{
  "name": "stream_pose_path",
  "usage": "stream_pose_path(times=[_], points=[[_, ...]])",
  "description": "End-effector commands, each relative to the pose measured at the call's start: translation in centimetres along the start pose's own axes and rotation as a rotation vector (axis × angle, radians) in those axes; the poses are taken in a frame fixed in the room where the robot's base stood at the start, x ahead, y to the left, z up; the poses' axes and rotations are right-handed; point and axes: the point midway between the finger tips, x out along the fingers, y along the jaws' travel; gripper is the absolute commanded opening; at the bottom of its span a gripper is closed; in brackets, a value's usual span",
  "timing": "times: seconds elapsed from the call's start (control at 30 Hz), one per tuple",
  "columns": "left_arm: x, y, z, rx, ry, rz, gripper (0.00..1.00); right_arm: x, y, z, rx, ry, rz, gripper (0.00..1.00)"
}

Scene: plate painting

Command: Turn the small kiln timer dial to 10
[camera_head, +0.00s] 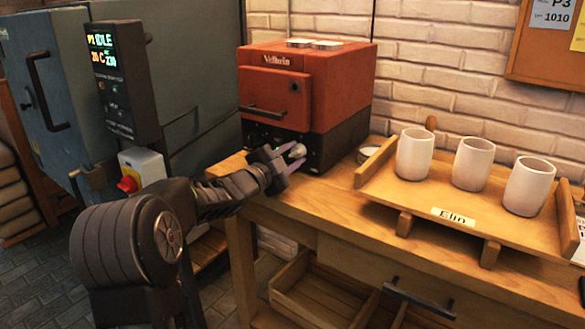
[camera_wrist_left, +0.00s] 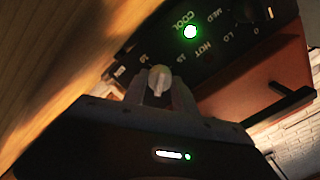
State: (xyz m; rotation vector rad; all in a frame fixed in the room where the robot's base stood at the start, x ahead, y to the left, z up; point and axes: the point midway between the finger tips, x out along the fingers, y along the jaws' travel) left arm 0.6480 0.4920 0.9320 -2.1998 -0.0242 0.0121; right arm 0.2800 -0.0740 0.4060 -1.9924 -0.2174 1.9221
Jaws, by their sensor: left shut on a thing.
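The small kiln (camera_head: 305,80) is red with a black lower front panel and stands on the wooden bench. Its timer dial (camera_wrist_left: 160,80) is a pale knob on that panel, with small white marks beside it that are hard to read. My left gripper (camera_head: 291,160) reaches the panel from the left. In the left wrist view, the gripper's fingers (camera_wrist_left: 160,92) are on both sides of the dial, shut on it. The dial's exact setting is too small to tell. My right gripper is not in view.
A wooden tray (camera_head: 430,205) labelled "Elin" holds three white cups on the bench, right of the small kiln. A large grey kiln with a control box (camera_head: 122,80) stands at left. In the wrist view, a green light (camera_wrist_left: 190,32) shows near "COOL" and another black knob (camera_wrist_left: 245,12).

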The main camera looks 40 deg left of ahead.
Motion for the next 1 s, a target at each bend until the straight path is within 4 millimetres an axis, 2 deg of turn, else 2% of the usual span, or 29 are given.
stream_pose_path(times=[0.03,0.3,0.53,1.0], points=[[0.0,0.5,0.3,0.043,0.001,-0.002,0.00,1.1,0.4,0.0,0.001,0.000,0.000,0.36],[0.0,0.4,0.3,0.299,0.000,-0.001,0.00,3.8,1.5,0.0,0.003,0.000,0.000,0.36],[0.0,0.4,0.2,0.518,0.001,-0.001,0.00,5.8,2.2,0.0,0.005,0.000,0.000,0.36],[0.0,0.3,0.2,0.963,0.000,-0.002,0.00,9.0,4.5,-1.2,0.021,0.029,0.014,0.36]])
